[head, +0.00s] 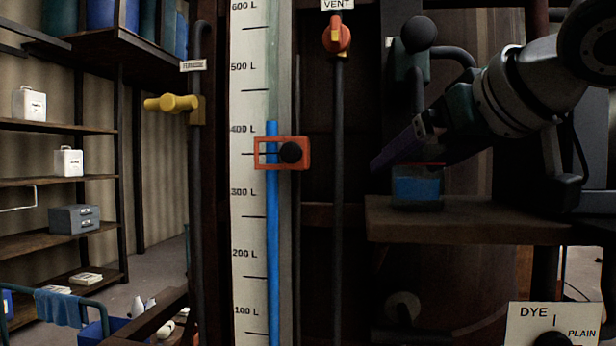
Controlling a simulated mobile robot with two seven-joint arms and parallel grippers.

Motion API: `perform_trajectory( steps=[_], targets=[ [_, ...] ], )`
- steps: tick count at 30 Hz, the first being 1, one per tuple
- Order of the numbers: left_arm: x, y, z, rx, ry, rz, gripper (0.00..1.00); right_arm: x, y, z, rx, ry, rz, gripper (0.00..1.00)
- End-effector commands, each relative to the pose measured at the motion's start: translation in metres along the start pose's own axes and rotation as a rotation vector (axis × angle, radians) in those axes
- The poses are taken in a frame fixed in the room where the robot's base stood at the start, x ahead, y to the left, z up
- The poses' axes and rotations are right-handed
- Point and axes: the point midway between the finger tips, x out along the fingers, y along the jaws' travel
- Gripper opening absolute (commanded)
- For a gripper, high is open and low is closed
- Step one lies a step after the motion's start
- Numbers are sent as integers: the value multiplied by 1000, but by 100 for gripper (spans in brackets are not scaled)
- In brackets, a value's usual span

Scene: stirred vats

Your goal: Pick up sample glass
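The sample glass (416,185) is a small clear glass with blue liquid in it. It is upright at the front left part of a dark wooden shelf (480,222). My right gripper (402,160) comes in from the upper right, with its dark purple fingers slanting down to the left at the glass's rim. The fingers cover part of the rim. Whether they touch the glass, and how wide they are apart, is too dark to tell. My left gripper is not in view.
Left of the shelf are a VENT pipe with a red-orange handle (337,34) and a litre scale (248,200) with a blue column and an orange marker (282,153). A yellow valve handle (174,103) is further left. A DYE dial plate (556,322) is below the shelf.

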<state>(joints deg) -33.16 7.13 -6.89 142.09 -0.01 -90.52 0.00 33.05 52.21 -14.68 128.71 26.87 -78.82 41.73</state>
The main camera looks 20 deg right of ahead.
Motion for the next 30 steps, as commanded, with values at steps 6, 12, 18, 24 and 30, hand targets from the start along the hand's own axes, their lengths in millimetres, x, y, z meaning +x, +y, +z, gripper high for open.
perform_trajectory(
  steps=[6, 12, 18, 24, 30],
  targets=[
    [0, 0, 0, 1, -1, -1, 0, 0, 0, 0, 0, 0, 0, 66],
    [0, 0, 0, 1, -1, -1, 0, 0, 0, 0, 0, 0, 0, 44],
    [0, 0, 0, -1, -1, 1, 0, 0, 0, 0, 0, 0, 0, 21],
    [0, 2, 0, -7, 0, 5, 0, 0, 0, 0, 0, -1, 0, 0],
    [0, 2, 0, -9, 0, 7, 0, 0, 0, -1, 0, 3, 0, 0]
  ],
)
